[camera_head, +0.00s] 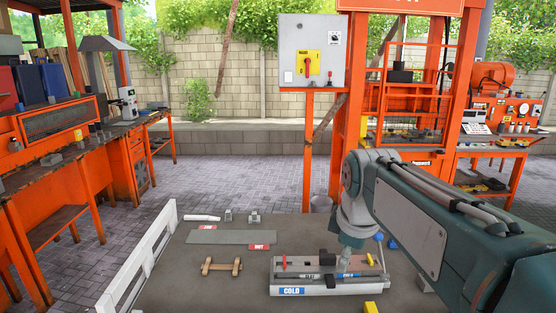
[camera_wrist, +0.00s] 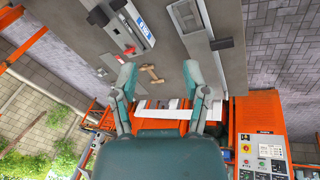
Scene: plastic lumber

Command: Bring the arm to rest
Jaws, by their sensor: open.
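My arm (camera_head: 440,215) reaches in from the right in the head view and bends down above the grey table (camera_head: 165,285). My gripper (camera_wrist: 159,75) shows in the wrist view with its two teal fingers spread wide apart, open and with nothing held. In the head view I cannot make out its fingers. A small wooden piece with crossbars (camera_head: 222,266) lies on the table; it appears between the fingers in the wrist view (camera_wrist: 151,74), on the tabletop beyond them.
A fixture marked COLD (camera_head: 291,291) stands on the table below my wrist. A flat grey plate (camera_head: 231,237) with red labels lies behind the wooden piece. A white rail (camera_head: 140,262) edges the table's left side. Orange benches and a press frame stand around; paved floor (camera_head: 235,175) lies between.

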